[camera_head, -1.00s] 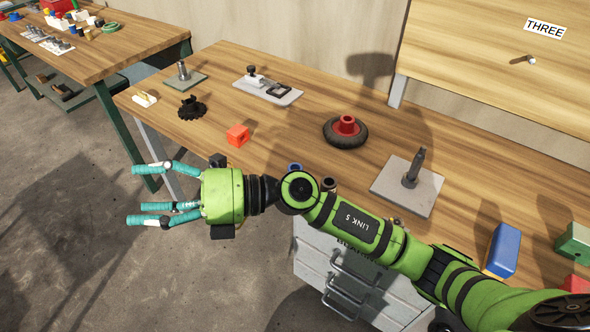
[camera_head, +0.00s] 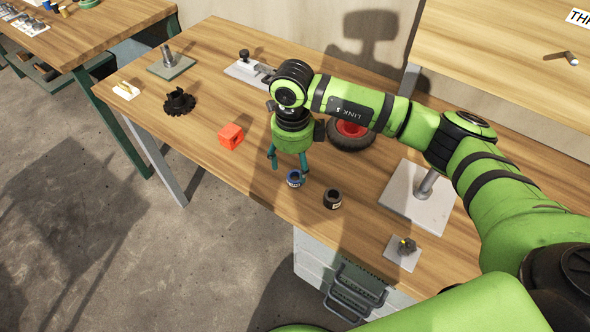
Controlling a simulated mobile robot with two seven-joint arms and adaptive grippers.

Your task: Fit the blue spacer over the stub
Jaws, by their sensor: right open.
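The blue spacer (camera_head: 294,180), a short blue ring with a dark hole and a pale label, stands on the wooden table near its front edge. My right gripper (camera_head: 287,166) points down right by it, with its teal fingers spread and nothing held. One finger overlaps the spacer's upper edge in the picture; I cannot tell whether they touch. Upright posts stand on a large grey plate (camera_head: 408,205), partly behind my arm, and on a green-grey plate (camera_head: 171,66) at the back left. A small plate (camera_head: 402,259) holds a short dark stub (camera_head: 407,245). My left gripper is out of view.
A black ring (camera_head: 332,199) stands right of the blue spacer. A red cube (camera_head: 231,136) and a black gear (camera_head: 179,102) lie to the left. A black wheel with a red hub (camera_head: 352,132) is partly hidden by my arm. Bare table lies left of the spacer.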

